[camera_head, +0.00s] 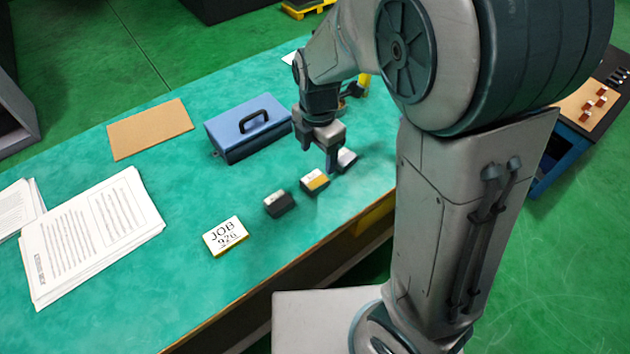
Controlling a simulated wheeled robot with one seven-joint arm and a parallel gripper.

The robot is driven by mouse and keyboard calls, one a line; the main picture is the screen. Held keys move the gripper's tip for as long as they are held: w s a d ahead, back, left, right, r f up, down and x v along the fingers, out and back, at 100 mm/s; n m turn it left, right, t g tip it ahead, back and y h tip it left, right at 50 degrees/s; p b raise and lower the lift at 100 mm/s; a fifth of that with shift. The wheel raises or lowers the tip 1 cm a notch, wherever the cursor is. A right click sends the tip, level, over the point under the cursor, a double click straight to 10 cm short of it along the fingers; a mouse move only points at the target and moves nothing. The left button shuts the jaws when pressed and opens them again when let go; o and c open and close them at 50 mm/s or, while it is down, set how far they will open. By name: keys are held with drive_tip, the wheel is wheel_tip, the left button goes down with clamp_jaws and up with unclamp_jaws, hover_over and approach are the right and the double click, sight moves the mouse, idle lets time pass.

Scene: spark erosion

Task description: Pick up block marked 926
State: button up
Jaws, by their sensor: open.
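Three small blocks stand in a slanting row on the green tabletop. The middle one is a block with a yellow and white top (315,182). The farthest is a grey block with a pale top (346,160), partly behind my gripper. Any marks on the blocks are too small to read. A card reading JOB 926 (225,236) lies to the left of the row. My gripper (327,160) points down by the middle and farthest blocks, open; I see nothing held. Contact cannot be told.
A blue case with a black handle (248,127) sits behind and left of the blocks. A brown board (150,129) and printed sheets (92,234) lie farther left. The green table (195,190) is clear between them and the card. Its front edge is close to the blocks.

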sight(315, 180)
wheel_tip(315, 180, down, 3)
drive_tip(key=shift+f, duration=0.15)
drive_tip(key=shift+s+a+f, duration=0.1)
drive_tip(key=shift+a+f, duration=0.05)
drive_tip(key=shift+f, duration=1.2)
drive_tip(key=shift+s+a+f, duration=0.1)
drive_tip(key=shift+a+f, duration=0.05)
drive_tip(key=shift+f, duration=1.15)
drive_tip(key=c, duration=1.4)
drive_tip(key=shift+c, duration=0.2)
drive_tip(key=shift+r, duration=0.2)
